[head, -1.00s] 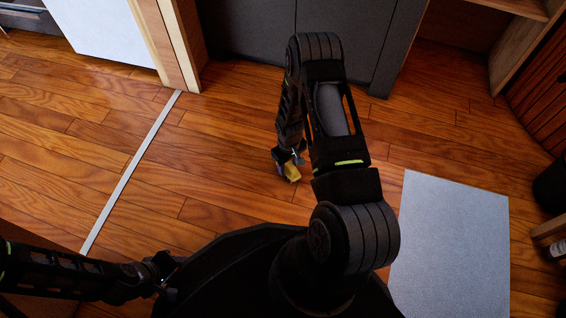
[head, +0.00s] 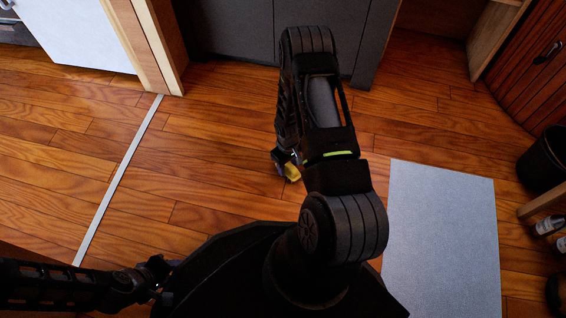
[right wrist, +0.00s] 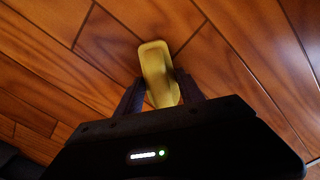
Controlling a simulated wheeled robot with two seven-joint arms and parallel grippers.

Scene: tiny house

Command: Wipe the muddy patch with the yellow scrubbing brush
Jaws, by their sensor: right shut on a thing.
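The yellow scrubbing brush (head: 291,172) is in my right gripper (head: 284,158), above the wooden floor near the middle of the head view. In the right wrist view the brush (right wrist: 157,68) sits between the two dark fingers of the right gripper (right wrist: 160,90), which are shut on it. Whether the brush touches the floor I cannot tell. My left arm comes in at the lower left of the head view; its gripper's fingers are not clear. I see no muddy patch on the floor in either view.
A light grey mat (head: 440,240) lies at the right. Dark cabinets (head: 230,30) stand at the back. A black bin (head: 545,160) stands at the right edge. A pale strip (head: 120,175) crosses the floor at the left. The floor around the brush is clear.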

